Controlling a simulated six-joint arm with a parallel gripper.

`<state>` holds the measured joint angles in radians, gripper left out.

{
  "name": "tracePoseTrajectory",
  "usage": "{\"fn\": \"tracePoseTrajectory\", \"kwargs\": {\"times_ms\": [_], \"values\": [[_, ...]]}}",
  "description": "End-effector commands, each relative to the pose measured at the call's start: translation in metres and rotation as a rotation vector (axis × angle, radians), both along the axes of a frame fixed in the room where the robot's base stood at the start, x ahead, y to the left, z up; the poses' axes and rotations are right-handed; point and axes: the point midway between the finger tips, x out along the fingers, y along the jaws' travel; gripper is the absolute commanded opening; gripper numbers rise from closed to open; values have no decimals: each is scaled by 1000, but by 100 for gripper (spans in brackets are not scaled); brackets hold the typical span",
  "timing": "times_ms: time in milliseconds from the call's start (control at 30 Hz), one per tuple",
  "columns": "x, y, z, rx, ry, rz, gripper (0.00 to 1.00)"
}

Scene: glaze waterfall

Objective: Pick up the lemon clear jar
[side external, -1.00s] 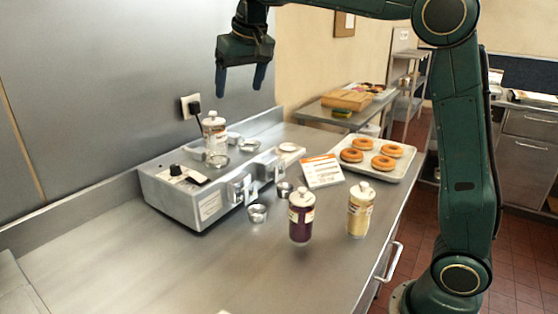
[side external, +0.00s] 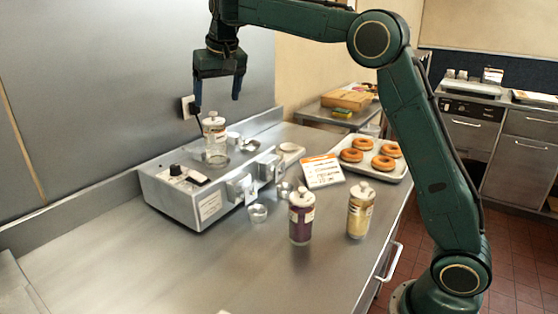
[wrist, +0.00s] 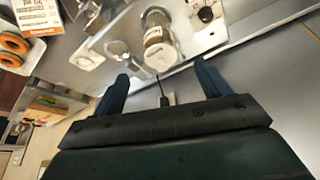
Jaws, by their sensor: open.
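A clear jar (side external: 214,142) with a white cap and a label stands upright on the grey machine (side external: 200,203); its look fits the lemon clear jar, but I cannot read the label. It also shows in the wrist view (wrist: 158,42), ahead of my fingers. My gripper (side external: 218,98) points down above this jar, open and empty, with a gap between the fingertips and the cap. Its two blue fingers also show apart in the wrist view (wrist: 162,72).
A purple jar (side external: 301,222) and a pale yellow jar (side external: 360,214) stand on the steel counter (side external: 160,270). A printed card (side external: 322,171) stands beside a tray (side external: 398,173) of several doughnuts. Small metal cups (side external: 257,213) sit by the machine. The counter's front left is clear.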

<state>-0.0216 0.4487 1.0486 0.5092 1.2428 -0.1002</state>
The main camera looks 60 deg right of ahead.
Motion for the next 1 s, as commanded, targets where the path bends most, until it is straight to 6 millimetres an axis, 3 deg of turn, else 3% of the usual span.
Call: {"fn": "tracePoseTrajectory", "kwargs": {"times_ms": [500, 1000], "values": [[23, -9, -60, 2, 1, 1, 76], [29, -13, -75, 2, 1, 1, 76]]}}
